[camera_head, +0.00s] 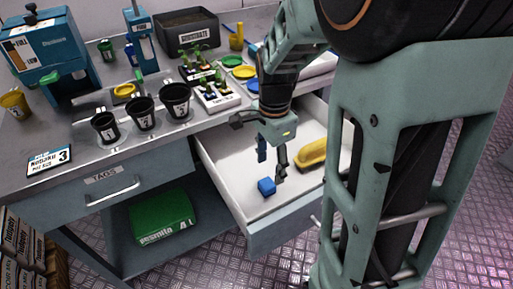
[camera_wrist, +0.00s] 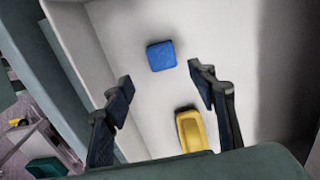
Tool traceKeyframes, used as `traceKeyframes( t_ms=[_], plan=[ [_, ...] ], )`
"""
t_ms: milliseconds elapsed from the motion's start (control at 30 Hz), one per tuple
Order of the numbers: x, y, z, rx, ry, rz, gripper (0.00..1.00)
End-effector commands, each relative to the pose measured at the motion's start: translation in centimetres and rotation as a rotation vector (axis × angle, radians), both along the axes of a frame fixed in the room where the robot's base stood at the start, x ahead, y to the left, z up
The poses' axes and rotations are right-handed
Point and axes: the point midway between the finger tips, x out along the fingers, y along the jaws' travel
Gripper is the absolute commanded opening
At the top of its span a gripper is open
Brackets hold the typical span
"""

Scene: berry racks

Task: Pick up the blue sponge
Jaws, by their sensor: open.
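The blue sponge (camera_head: 266,187) is a small blue block lying on the white floor of an open drawer (camera_head: 222,178). It also shows in the wrist view (camera_wrist: 161,56), beyond my fingertips and roughly centred between them. My gripper (camera_head: 271,166) is open and empty, hanging over the drawer. In the wrist view its two dark fingers (camera_wrist: 160,84) are spread apart, with nothing between them. The sponge is apart from the fingers.
A yellow scoop-like object (camera_head: 312,153) lies in the drawer to the right of the sponge; it also shows in the wrist view (camera_wrist: 191,130). The drawer walls surround both. The bench top (camera_head: 75,140) holds black pots (camera_head: 141,113), seedlings and a blue machine (camera_head: 45,50).

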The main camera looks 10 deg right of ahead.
Motion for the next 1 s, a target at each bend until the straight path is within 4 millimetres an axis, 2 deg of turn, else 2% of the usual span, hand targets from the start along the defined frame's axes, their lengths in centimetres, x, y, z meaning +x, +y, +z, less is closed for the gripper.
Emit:
traceKeyframes(
  t_ms=[33, 100, 367, 667, 933, 1000],
  plan=[
    [-0.1, 0.0, -1.2, -0.001, 0.003, 0.001, 0.52],
    [0.0, 0.0, -2.1, -0.001, 0.001, 0.001, 0.52],
    [0.1, 0.0, -3.7, -0.001, -0.003, 0.001, 0.52],
    [0.2, 0.3, -8.0, -0.002, -0.002, 0.002, 0.52],
    [0.3, 0.3, -8.2, -0.001, -0.006, 0.002, 0.52],
    [0.3, 0.3, -8.2, -0.002, -0.005, 0.002, 0.44]
  ],
)
